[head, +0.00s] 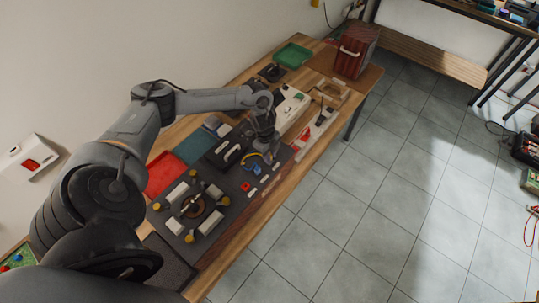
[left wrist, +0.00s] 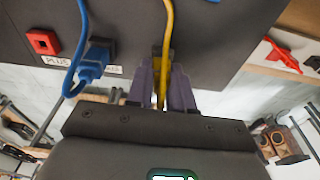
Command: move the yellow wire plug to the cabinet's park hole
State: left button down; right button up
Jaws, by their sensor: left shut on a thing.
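My left gripper (head: 270,157) is over the dark cabinet (head: 228,190) on the bench. In the left wrist view its two purple-grey fingers (left wrist: 161,85) are shut around the base of the yellow wire (left wrist: 167,30). The yellow plug itself is mostly hidden between the fingers, so I cannot tell whether it sits in a hole. A blue plug (left wrist: 93,65) with a blue wire is in the panel just left of the fingers. A red square socket (left wrist: 43,41) is farther left. The park hole cannot be made out. My right gripper is not in view.
Round and white fittings (head: 195,205) cover the cabinet's near part. A red tray (head: 163,173) and teal mat (head: 193,145) lie along its wall side. A dark red box (head: 354,52) and green tray (head: 293,55) stand at the bench's far end. Tiled floor is open at right.

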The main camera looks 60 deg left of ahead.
pick_arm(q)
jog(key=c, duration=0.9)
grip_release()
jog(key=r+p, duration=0.1)
jog(key=r, duration=0.4)
jog(key=a+r+p, duration=0.1)
jog(key=r+p, duration=0.1)
jog(key=r, duration=0.3)
jog(key=r+p, duration=0.2)
jog(key=r, duration=0.3)
jog(key=shift+s+a+r, duration=0.25)
jog(key=shift+s+r, duration=0.05)
jog(key=shift+r, duration=0.05)
